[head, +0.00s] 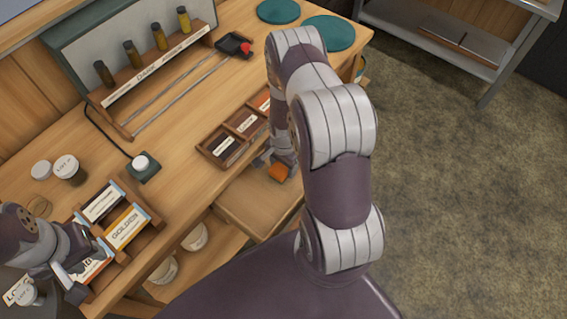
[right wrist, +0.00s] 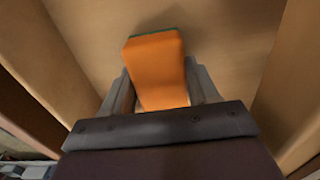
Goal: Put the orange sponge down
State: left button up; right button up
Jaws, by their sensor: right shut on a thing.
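The orange sponge (right wrist: 156,66) has a thin green layer along its far edge. My right gripper (right wrist: 160,88) is shut on it, with a finger on each side. In the head view the sponge (head: 279,172) shows as a small orange patch below my right gripper (head: 276,163), over an open wooden drawer (head: 236,203). In the right wrist view the drawer's bare floor (right wrist: 232,40) lies beyond the sponge, with walls on both sides. I cannot tell whether the sponge touches the floor. My left gripper (head: 72,278) is at the lower left, near a card rack; its opening is unclear.
The card rack (head: 152,232) holds several labelled cards, one reading GOLDEN. A dark divided tray (head: 222,146) sits on the table by the drawer. White containers (head: 195,238) stand on the shelf below. A dark scoop-like tray (head: 234,44) lies farther back.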

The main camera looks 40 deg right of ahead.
jog(key=shift+f, duration=0.2)
jog(key=shift+w, duration=0.1)
jog(key=shift+f, duration=0.2)
jog(key=o, duration=1)
jog(key=shift+r, duration=0.1)
